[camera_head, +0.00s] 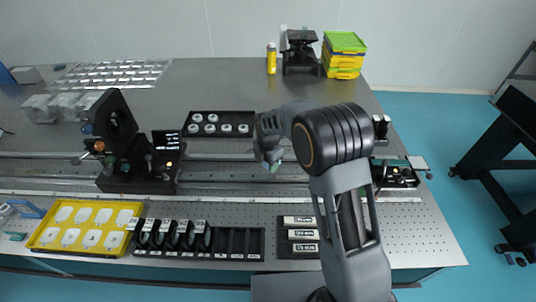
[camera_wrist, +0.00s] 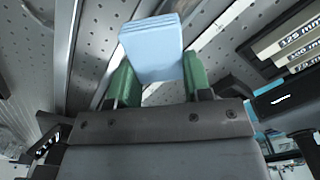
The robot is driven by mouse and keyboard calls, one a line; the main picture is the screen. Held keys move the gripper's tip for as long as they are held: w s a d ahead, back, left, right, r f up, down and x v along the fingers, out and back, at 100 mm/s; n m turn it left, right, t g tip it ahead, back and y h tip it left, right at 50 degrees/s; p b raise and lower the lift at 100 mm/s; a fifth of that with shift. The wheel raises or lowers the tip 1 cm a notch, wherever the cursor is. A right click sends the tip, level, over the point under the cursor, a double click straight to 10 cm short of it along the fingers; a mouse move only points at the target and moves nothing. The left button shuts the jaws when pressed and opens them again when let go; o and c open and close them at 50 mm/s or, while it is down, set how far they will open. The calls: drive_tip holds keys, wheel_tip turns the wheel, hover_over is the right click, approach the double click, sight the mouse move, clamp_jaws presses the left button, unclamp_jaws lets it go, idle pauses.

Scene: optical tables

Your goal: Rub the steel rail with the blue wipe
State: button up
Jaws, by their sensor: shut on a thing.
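My gripper (camera_head: 270,165) hangs over the middle of the optical table, above the long steel rail (camera_head: 225,178) that runs left to right across it. In the wrist view, the green fingertips of my gripper (camera_wrist: 158,78) are shut on the blue wipe (camera_wrist: 152,45), a pale blue folded pad that sticks out past them. The steel rail (camera_wrist: 212,30) passes behind the wipe in that view. I cannot tell whether the wipe touches the rail. In the head view the wipe is hidden or too small to make out.
A black mount (camera_head: 115,130) stands on the rail at left, and a low carriage (camera_head: 397,175) is at right. A black tray of white rings (camera_head: 220,124) lies behind. A yellow tray (camera_head: 40,240), a black lens rack (camera_head: 240,243) and labelled boxes (camera_head: 299,236) line the front.

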drive_tip(key=shift+r+p, duration=0.65)
drive_tip(key=shift+r, duration=0.65)
